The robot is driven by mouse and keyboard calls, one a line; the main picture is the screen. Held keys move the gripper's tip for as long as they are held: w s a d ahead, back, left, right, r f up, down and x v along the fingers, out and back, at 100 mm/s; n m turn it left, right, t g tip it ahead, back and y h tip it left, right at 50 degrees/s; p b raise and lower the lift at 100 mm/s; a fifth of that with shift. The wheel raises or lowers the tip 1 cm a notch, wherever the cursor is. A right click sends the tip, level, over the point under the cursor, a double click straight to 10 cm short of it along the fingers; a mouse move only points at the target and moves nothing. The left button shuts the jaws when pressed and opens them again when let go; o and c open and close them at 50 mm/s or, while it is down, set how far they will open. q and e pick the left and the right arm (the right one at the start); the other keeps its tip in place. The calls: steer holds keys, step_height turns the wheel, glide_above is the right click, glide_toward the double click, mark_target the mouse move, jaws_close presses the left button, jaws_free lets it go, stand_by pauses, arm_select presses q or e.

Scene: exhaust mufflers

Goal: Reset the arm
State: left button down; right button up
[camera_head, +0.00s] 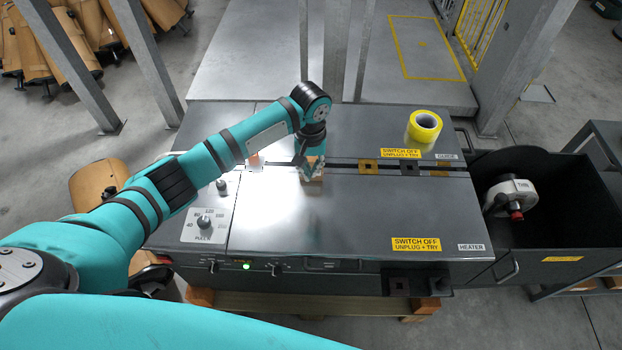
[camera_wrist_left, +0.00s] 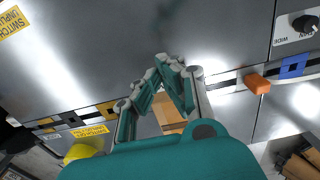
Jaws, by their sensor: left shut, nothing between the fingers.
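My left arm comes in from the left over the grey machine. Its gripper (camera_head: 311,172) hangs low over the middle of the machine top, near the dark slot that runs across it. In the left wrist view the fingers (camera_wrist_left: 170,62) meet at their tips, with nothing held between them. A small wooden block (camera_wrist_left: 166,116) shows behind the fingers in that view, partly hidden by them. I cannot tell whether the fingers touch it. My right gripper is not in view.
A yellow tape roll (camera_head: 424,127) stands at the machine's back right. An orange block (camera_wrist_left: 257,84) sits by the slot. A black bin (camera_head: 545,230) at right holds a white-and-red tool (camera_head: 511,195). Grey posts rise behind. The machine's front right top (camera_head: 350,225) is clear.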

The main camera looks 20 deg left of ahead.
arm_select(q)
steer(key=s+d+f+m, duration=0.1)
steer(key=s+d, duration=0.1)
steer(key=s, duration=0.2)
steer(key=s+d+f+m+h, duration=0.1)
steer(key=s+d+m, duration=0.1)
steer(key=s, duration=0.3)
steer(key=s+d+f+m+t+h, duration=0.1)
steer(key=s+d+f, duration=0.1)
steer(key=s, duration=0.3)
steer(key=shift+s+d, duration=0.1)
steer(key=shift+d, duration=0.75)
steer(key=s+a+r+m+t+y, duration=0.1)
steer(key=s+a+r, duration=0.1)
steer(key=s+a, duration=0.5)
steer(key=s+a+r+t+y, duration=0.1)
steer(key=s+a+r+t, duration=0.1)
steer(key=s+a, duration=0.5)
step_height(320, 180, down, 25)
steer(key=s+d+g, duration=0.2)
steer(key=d, duration=0.1)
steer(key=s+a+f+g, duration=0.1)
steer(key=s+a+f, duration=0.2)
steer(key=s+f, duration=1.4)
steer(key=shift+s+f+m, duration=0.3)
steer(key=shift+s, duration=0.05)
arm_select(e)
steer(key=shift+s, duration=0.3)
